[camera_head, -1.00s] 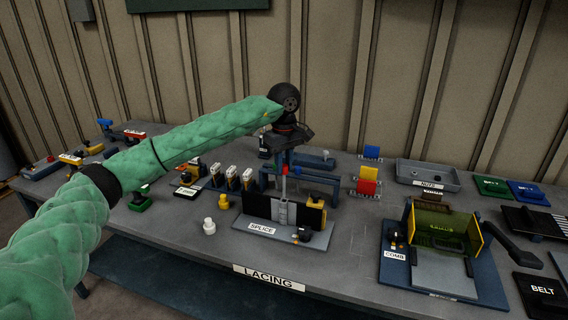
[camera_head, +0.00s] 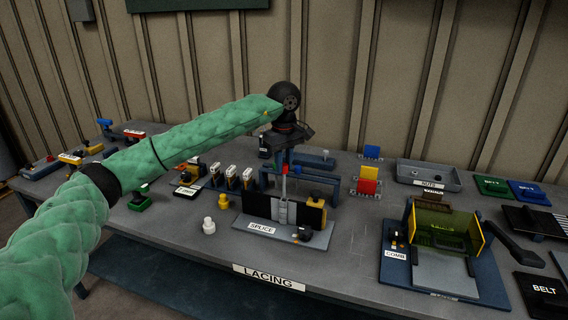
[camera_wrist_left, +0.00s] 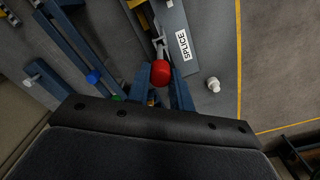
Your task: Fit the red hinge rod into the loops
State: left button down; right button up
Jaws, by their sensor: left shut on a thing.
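My left gripper (camera_head: 286,160) is above the splice station and points down. It is shut on the red hinge rod (camera_head: 284,169), whose grey shaft hangs roughly upright below the red head. In the left wrist view the rod's red head (camera_wrist_left: 160,72) sits between my two blue-grey fingers (camera_wrist_left: 160,88). Below is the splice fixture (camera_head: 262,229) with black belt pieces (camera_head: 257,205) and the grey loops (camera_head: 283,211) where they meet. The shaft's lower end is close over the loops; I cannot tell whether it has entered them. My right gripper is not in view.
A blue rack (camera_head: 325,181) stands behind the splice fixture, with a blue-headed rod (camera_wrist_left: 93,76) near my gripper. White (camera_head: 209,226) and yellow (camera_head: 223,201) small parts stand to the left. The comb press (camera_head: 443,229) stands to the right, with bare table between.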

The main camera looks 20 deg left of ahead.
pick_arm(q)
jog(key=shift+b, duration=0.7)
dwell(1.2)
jog(key=b, duration=0.3)
send_over(284, 195)
jog(key=shift+w+a+f, duration=0.1)
jog(key=shift+w+f, duration=0.05)
jog(key=shift+f, duration=0.9)
jog(key=shift+w+f, duration=0.1)
jog(key=shift+f, duration=0.95)
dwell(0.6)
jog(key=shift+f+b, duration=1.65)
jog(key=shift+f, duration=0.4)
jog(key=shift+f+b, duration=0.55)
jog(key=shift+f, duration=0.25)
jog(key=c, duration=1.2)
grip_release()
